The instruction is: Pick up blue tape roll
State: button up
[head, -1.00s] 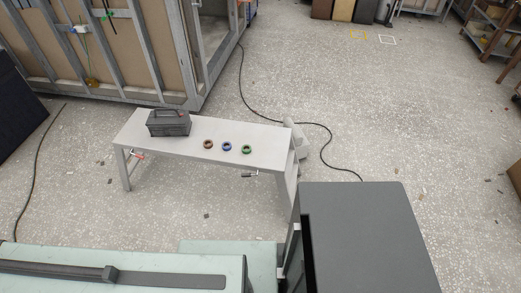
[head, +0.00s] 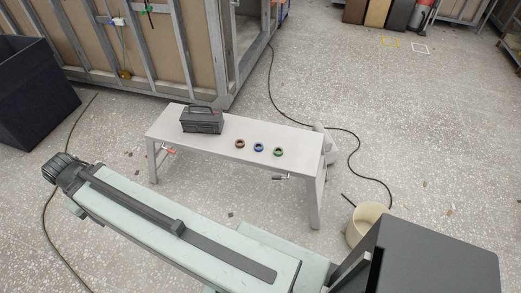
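The blue tape roll (head: 258,147) lies flat on the light grey bench (head: 175,132). It is the middle one of three small rolls in a row, with a red-brown roll (head: 240,143) to its left and a green roll (head: 278,152) to its right. The rolls stand apart from each other. Part of my pale green arm (head: 200,222) crosses the lower left, in front of the bench. I cannot make out gripper fingers anywhere in the head view. Nothing hides the blue roll.
A dark grey toolbox (head: 202,121) stands on the bench's left part. A beige bucket (head: 364,222) is on the floor right of the bench. A black cable (head: 353,158) runs behind it. A dark bin (head: 32,85) stands at left. Frame walls (head: 185,60) rise behind.

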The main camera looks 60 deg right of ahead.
aim_at(258, 150)
jog(key=i, duration=0.95)
jog(key=u, duration=0.05)
